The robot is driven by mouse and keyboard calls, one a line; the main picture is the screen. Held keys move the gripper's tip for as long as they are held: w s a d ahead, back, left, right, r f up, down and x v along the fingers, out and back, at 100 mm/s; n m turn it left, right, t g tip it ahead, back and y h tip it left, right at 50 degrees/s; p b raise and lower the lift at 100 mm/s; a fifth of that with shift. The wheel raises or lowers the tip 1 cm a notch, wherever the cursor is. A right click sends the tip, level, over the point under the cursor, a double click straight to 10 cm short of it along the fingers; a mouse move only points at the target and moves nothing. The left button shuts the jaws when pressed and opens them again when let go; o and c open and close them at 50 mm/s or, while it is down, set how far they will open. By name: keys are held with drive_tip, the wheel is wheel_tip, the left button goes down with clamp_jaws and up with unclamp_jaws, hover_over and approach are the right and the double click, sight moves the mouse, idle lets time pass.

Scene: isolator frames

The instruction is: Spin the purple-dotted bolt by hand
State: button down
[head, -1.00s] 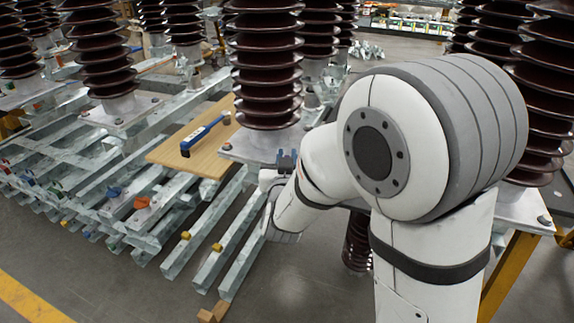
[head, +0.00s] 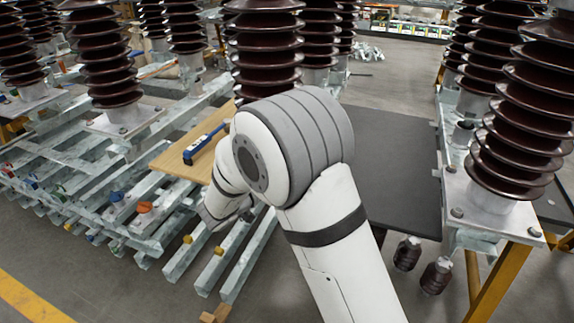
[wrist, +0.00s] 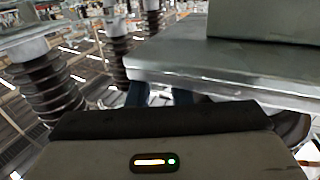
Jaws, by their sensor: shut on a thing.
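My gripper (wrist: 160,95) shows in the wrist view as dark blue fingers reaching up under the edge of a grey metal plate (wrist: 215,66). It is shut on a small pale metal piece between the fingers, which fits a bolt; no purple dot shows on it. In the head view my arm hides the gripper, and I cannot pick out a purple-dotted bolt there. Several bolts sit on the base plates of the brown insulators, such as the plate at the right (head: 480,215).
A wooden board (head: 178,160) with a blue tool (head: 203,143) lies left of my arm on galvanized beams (head: 235,262). Beams carry coloured caps, including an orange one (head: 144,207). Tall brown insulators (head: 265,50) stand close around. A dark sheet (head: 395,165) lies right of my arm.

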drive_tip(key=shift+w+r+m+g, duration=0.1)
drive_tip(key=shift+r+m+g, duration=0.05)
drive_tip(key=shift+m+g, duration=0.15)
drive_tip(key=c, duration=1.3)
unclamp_jaws()
drive_tip(key=shift+c, duration=0.2)
drive_tip(key=v, duration=0.7)
drive_tip(key=shift+s+a+p, duration=0.25)
drive_tip(key=shift+a+p, duration=0.05)
drive_tip(key=shift+p, duration=0.1)
